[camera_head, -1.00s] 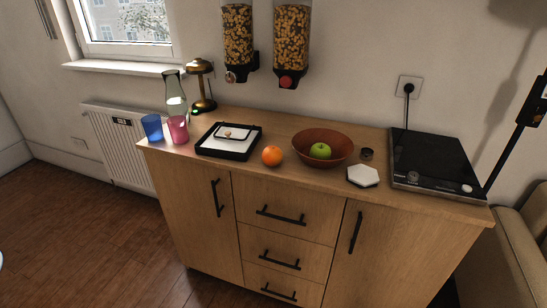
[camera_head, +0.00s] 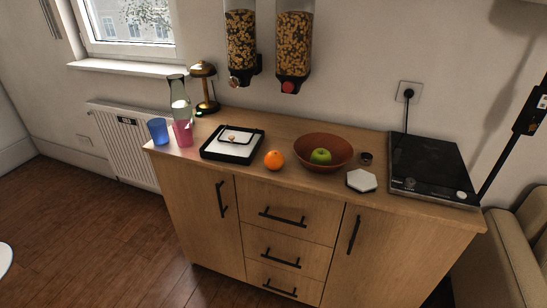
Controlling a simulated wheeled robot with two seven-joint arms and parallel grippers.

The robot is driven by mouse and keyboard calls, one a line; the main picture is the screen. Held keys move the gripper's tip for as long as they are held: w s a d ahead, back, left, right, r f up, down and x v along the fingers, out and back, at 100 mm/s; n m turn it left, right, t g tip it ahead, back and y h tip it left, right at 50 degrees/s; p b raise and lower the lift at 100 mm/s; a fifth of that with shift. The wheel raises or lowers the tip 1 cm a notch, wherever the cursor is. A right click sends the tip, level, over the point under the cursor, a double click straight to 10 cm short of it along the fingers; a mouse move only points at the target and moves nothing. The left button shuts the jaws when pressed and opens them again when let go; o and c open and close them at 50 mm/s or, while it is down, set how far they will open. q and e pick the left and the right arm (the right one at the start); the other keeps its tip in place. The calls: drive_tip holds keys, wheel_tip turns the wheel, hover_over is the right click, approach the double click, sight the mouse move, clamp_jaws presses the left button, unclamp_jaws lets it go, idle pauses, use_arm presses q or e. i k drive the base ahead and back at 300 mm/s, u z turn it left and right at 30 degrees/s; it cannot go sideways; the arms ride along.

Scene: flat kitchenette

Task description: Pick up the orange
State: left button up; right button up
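The orange (camera_head: 274,160) rests on the wooden cabinet top, close to its front edge. It sits between a black tray on its left and a brown bowl on its right, apart from both. Neither of my grippers shows in the head view.
The black tray (camera_head: 207,156) holds a small white item. The brown bowl (camera_head: 338,143) holds a green apple (camera_head: 320,156). A white hexagonal coaster (camera_head: 361,180) and black cooktop (camera_head: 431,165) lie right. Blue cup (camera_head: 158,131), pink cup (camera_head: 183,134), carafe (camera_head: 180,95) and lamp (camera_head: 206,88) stand left.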

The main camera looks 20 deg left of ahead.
sight(275, 161)
drive_tip(key=u, duration=1.9)
drive_tip(key=i, duration=1.65)
drive_tip(key=z, duration=3)
